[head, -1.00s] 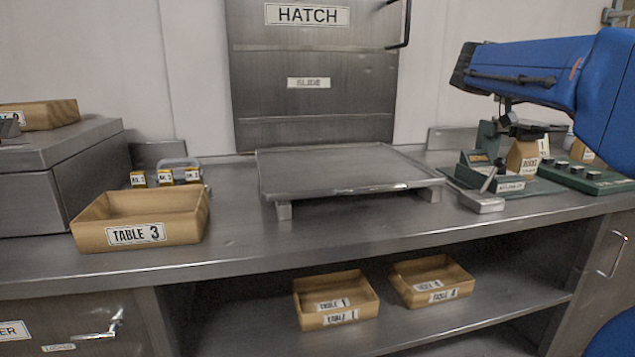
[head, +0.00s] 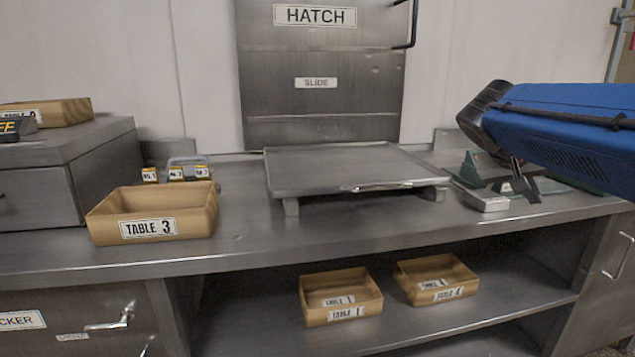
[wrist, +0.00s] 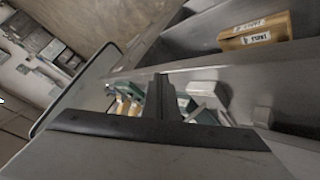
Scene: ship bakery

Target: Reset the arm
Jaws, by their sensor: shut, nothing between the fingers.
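My gripper (head: 524,188) hangs below the blue arm at the right of the head view, in front of the green equipment on the counter. Its fingers are together with nothing between them. In the wrist view my gripper (wrist: 160,90) shows as dark closed fingers pointing up the picture. The arm hides much of the equipment behind it in the head view.
A grey raised platform (head: 345,172) stands mid-counter before the hatch (head: 320,100). A TABLE 3 box (head: 195,224) is at left. A small pale block (head: 486,201) lies near my gripper. Two boxes (head: 340,297) (head: 434,280) sit on the lower shelf.

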